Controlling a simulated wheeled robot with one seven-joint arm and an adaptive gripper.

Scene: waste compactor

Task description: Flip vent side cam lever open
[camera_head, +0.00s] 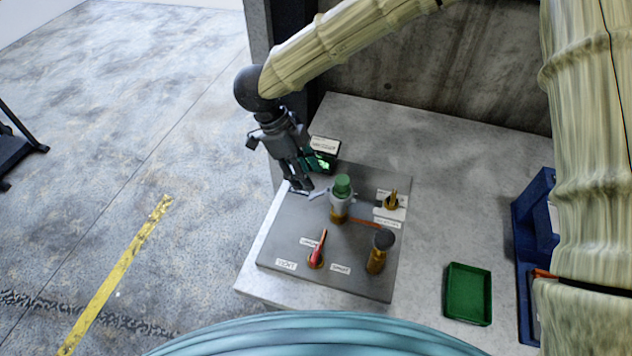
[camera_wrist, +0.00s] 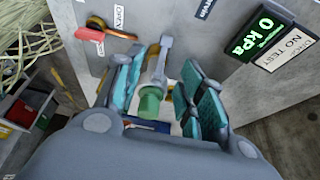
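A grey metal coupling (camera_head: 342,205) with a green cap (camera_head: 342,185) stands upright on the grey panel (camera_head: 280,235). A silver cam lever (camera_head: 318,194) sticks out from its left side, towards my gripper (camera_head: 301,184). In the wrist view the green cap (camera_wrist: 150,102) and a silver arm (camera_wrist: 160,52) show between the fingers of my gripper (camera_wrist: 158,68). The fingers are apart and hold nothing that I can see. In the head view the fingertips are just left of the lever; whether they touch it I cannot tell.
A brass fitting (camera_head: 391,201) is at right. A display (camera_wrist: 266,33) reading 0 kPa is behind. A green tray (camera_head: 467,294) and blue rack (camera_head: 530,235) lie right.

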